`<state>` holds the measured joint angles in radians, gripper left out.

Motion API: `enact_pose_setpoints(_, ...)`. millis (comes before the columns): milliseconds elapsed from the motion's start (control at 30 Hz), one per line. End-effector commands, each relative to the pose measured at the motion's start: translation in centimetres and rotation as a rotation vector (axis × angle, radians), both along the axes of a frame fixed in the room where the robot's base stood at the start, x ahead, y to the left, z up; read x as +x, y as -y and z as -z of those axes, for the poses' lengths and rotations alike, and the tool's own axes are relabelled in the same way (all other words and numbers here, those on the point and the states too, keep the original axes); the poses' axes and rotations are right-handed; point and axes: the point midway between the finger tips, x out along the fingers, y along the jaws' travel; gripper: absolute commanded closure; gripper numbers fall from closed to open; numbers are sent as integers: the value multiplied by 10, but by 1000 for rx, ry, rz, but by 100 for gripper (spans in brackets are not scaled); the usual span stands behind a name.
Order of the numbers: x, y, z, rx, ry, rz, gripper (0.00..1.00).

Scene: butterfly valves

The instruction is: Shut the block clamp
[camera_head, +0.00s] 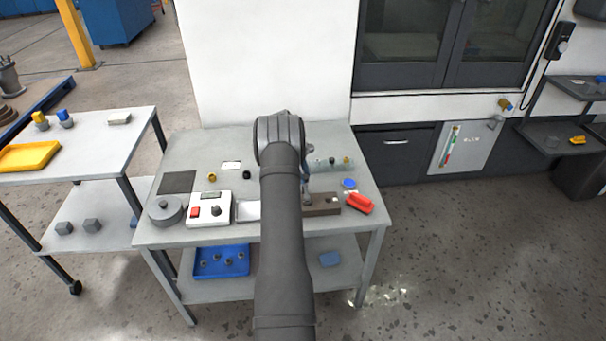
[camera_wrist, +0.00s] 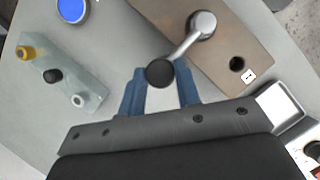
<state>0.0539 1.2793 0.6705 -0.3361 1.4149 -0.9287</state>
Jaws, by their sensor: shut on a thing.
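The block clamp is a brown block (camera_wrist: 222,42) with a metal lever (camera_wrist: 187,42) that ends in a round black knob (camera_wrist: 159,73). The lever pivots at a silver hub and points down-left in the wrist view. My gripper (camera_wrist: 161,80) has its blue fingers on either side of the knob and is shut on it. In the head view the brown block (camera_head: 325,209) lies at the table's front right. My arm hides most of the lever and the gripper there.
A red piece (camera_head: 359,203) and a blue disc (camera_head: 349,184) lie right of the block. A control box (camera_head: 209,209) and a grey round pot (camera_head: 165,210) stand left. A pale plate with several small knobs (camera_wrist: 62,77) lies beyond my fingers.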

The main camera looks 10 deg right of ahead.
Motion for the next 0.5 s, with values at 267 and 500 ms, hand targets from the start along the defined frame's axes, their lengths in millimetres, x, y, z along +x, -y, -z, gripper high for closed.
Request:
enact_pose_setpoints(267, 0, 0, 0, 1, 1, 0, 48)
enact_pose_setpoints(500, 0, 0, 0, 0, 0, 0, 48)
